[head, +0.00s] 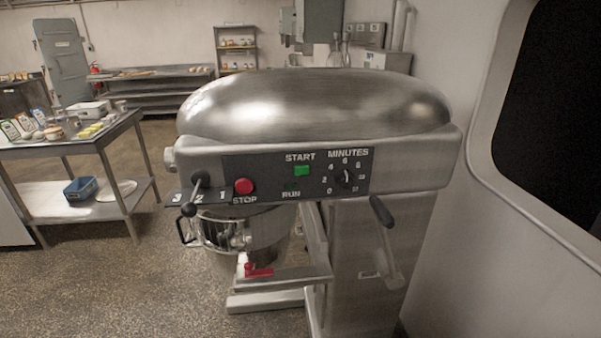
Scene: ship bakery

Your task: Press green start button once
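A large steel mixer (310,105) stands in front of me in the head view. The green start button (302,171) is on its dark control panel (270,168), just under the word START. The round red stop button (243,186) is to its left, above the word STOP. A black minutes dial (346,179) is to the right of the green button. Nothing covers the green button. Neither of my grippers shows in this view.
A speed lever (199,182) and a black-handled lever (381,212) stick out from the mixer. A steel table (125,124) with small items is at the left. A wall with a dark window (555,110) is close on the right. The floor at the left front is clear.

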